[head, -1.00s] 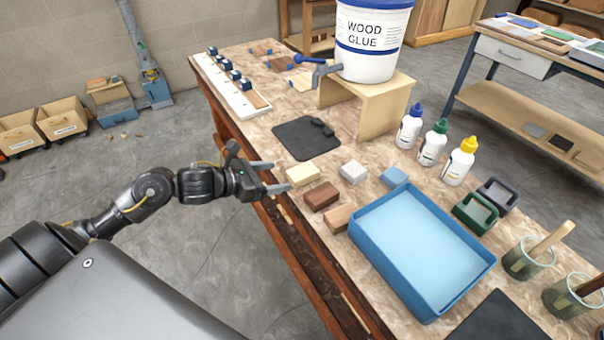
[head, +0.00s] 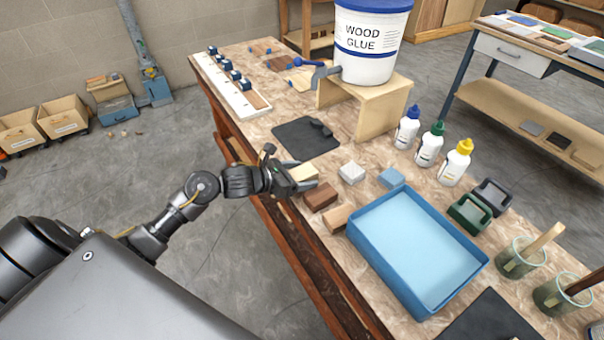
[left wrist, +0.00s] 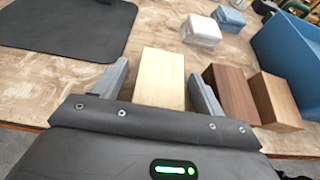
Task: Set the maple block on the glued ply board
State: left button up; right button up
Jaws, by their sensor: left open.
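The pale cream maple block (head: 303,172) lies on the bench near its front edge. My left gripper (head: 301,179) is open at the block. In the left wrist view the maple block (left wrist: 161,78) lies between the two open fingers, with a small gap visible at each side; the gripper body hides its near end. A pale flat board (head: 300,81) lies near the back, partly behind a blue-handled tool; I cannot tell whether it is the glued ply board. My right gripper is not in view.
A brown block (head: 320,196) and a tan block (head: 338,218) lie just right of the maple block. A blue tray (head: 360,262) stands beyond them. A dark mat (head: 295,140) lies behind. A glue bucket (head: 371,45) stands on a wooden stand (head: 375,98).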

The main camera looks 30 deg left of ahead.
aim_at(300, 173)
pick_arm(q)
jog(key=c, duration=1.2)
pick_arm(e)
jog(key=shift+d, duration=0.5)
pick_arm(q)
jog(key=shift+o, duration=0.2)
jog(key=shift+r, duration=0.15)
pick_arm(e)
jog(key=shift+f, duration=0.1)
